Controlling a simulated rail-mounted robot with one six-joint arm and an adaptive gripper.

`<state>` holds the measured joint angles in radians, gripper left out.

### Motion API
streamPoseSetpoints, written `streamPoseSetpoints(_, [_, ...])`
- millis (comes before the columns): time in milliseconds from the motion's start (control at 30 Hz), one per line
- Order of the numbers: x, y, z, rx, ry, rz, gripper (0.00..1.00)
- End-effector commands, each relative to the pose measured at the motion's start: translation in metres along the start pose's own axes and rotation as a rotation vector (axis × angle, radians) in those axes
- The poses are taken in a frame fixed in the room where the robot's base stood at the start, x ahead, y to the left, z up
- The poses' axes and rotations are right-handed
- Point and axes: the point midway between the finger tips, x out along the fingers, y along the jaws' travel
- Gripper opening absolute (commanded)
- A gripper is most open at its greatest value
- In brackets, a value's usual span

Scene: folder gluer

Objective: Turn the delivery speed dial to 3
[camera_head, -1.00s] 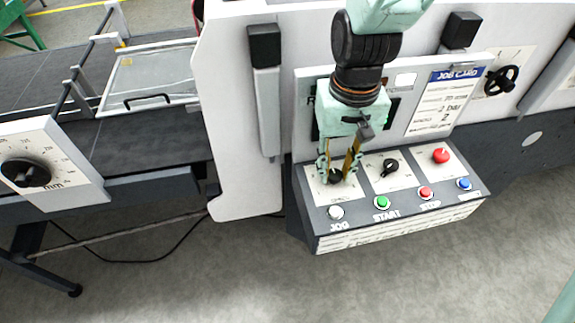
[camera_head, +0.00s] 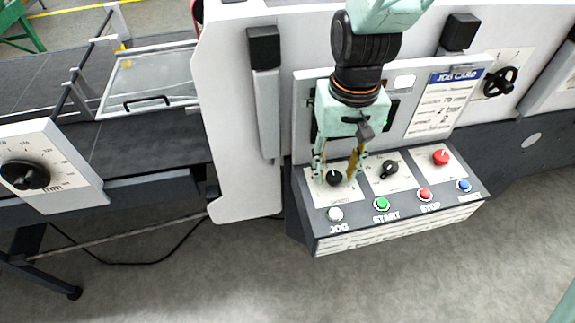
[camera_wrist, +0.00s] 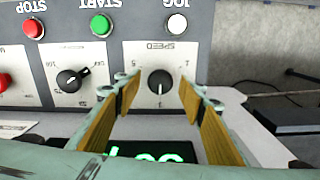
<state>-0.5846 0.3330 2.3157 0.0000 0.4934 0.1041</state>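The black speed dial (camera_head: 334,178) sits on a white plate at the left end of the sloped control panel (camera_head: 310,213). The dial (camera_wrist: 160,83) also shows upside down in the wrist view, under the word SPEED. Its white mark points toward the picture's bottom, at a scale figure too small to read surely. My gripper (camera_head: 336,170) is at the dial, with its fingers spread. In the wrist view my gripper (camera_wrist: 159,95) has one finger on each side of the dial, with visible gaps between them and the knob. It holds nothing.
A second black knob (camera_head: 390,168) and a red knob (camera_head: 441,156) sit to the right. White JOG (camera_head: 335,213), green START (camera_head: 382,203), red STOP (camera_head: 425,194) and blue buttons line the front edge. A job card (camera_head: 445,100) is behind. A green-lit display (camera_wrist: 150,152) is partly hidden.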

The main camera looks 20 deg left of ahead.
Motion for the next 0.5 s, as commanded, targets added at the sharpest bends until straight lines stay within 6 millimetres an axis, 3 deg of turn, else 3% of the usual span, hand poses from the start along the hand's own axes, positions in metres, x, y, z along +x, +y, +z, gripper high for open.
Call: streamPoseSetpoints(500, [-0.045,-0.003,-0.001,-0.005,0.008,-0.001,0.37])
